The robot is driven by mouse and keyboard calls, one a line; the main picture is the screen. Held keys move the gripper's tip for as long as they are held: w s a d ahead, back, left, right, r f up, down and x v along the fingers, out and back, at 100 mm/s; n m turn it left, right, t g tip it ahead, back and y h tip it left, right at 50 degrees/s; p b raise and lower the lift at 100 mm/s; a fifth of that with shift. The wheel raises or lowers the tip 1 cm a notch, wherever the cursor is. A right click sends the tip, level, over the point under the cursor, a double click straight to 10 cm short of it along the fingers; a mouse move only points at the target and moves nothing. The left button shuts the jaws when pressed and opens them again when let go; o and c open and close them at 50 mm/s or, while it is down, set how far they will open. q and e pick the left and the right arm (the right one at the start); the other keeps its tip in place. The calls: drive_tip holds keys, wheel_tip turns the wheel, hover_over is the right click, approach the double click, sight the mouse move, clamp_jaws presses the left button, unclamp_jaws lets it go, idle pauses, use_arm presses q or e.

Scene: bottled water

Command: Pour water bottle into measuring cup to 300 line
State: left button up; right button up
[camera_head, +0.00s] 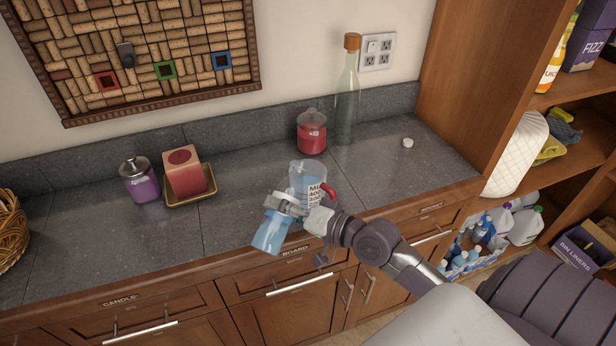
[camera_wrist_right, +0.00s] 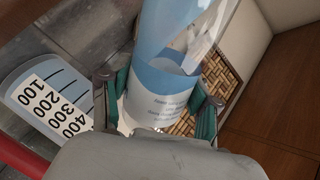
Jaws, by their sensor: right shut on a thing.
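My right gripper (camera_head: 288,207) is shut on the clear water bottle (camera_head: 270,234) with a blue and white label, just in front of the measuring cup at the counter's front edge. The bottle is tilted; its mouth is hard to make out. It also fills the middle of the right wrist view (camera_wrist_right: 168,75) between the fingers. The clear measuring cup (camera_head: 308,178) stands on the counter, with a red handle and a black number scale. Its scale shows in the wrist view (camera_wrist_right: 50,95); the cup looks bluish inside, but its level is unclear. My left gripper is not in view.
A purple jar (camera_head: 140,182) and pink candle (camera_head: 184,172) on a tray stand left. The counter (camera_head: 240,150) between is clear.

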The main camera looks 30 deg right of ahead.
drive_tip(key=n, duration=0.1)
drive_tip(key=w+d+n, duration=0.1)
drive_tip(key=n, duration=0.1)
drive_tip(key=shift+d+f+n+t+h+b, duration=0.25)
drive_tip(key=shift+f+n+t+h+b, duration=0.05)
drive_tip(key=shift+f, duration=0.1)
drive_tip(key=n, duration=0.1)
drive_tip(key=n+p, duration=0.1)
drive_tip(key=shift+r+n+t, duration=0.35)
drive_tip(key=shift+n+t, duration=0.05)
drive_tip(key=n, duration=0.2)
drive_tip(key=shift+s+a+n+t, duration=0.1)
drive_tip(key=shift+n+t, duration=0.2)
drive_tip(key=shift+t, duration=0.1)
drive_tip(key=shift+f+n+b, duration=0.2)
drive_tip(key=shift+n+b, duration=0.3)
drive_tip(key=shift+n, duration=0.6)
